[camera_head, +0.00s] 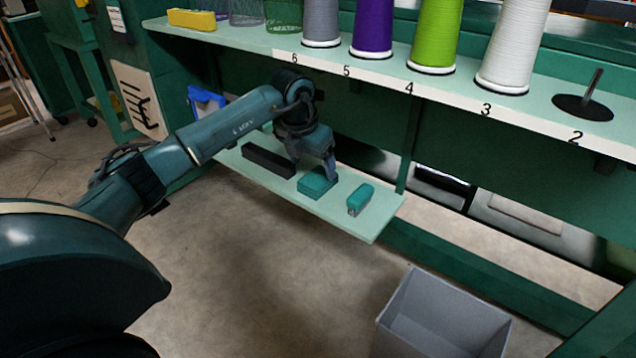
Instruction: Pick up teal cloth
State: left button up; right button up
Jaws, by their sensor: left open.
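A teal folded cloth (316,183) lies on the lower green shelf (372,222), near its middle. My left gripper (331,172) is directly over the cloth, pointing down, with its fingers at or just above the cloth's top. It is open. I cannot tell whether the fingers touch the cloth. The gripper body hides part of the cloth's far side. My right gripper is not in view.
A teal stapler-like object (360,198) lies right of the cloth, and a black bar (268,160) lies left of it. Thread cones, including a purple one (373,28), stand on the numbered upper shelf. A grey bin (443,318) stands on the floor.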

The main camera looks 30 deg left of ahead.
aim_at(317, 177)
pick_arm(q)
jog(key=shift+w+b+x, duration=0.1)
jog(key=shift+b+x, duration=0.3)
jog(key=shift+x, duration=0.9)
jog(key=shift+w+b+x, duration=0.15)
jog(key=shift+b+x, duration=0.25)
jog(key=shift+x, duration=0.85)
jog(key=shift+f, duration=0.2)
jog(key=c, duration=1.1)
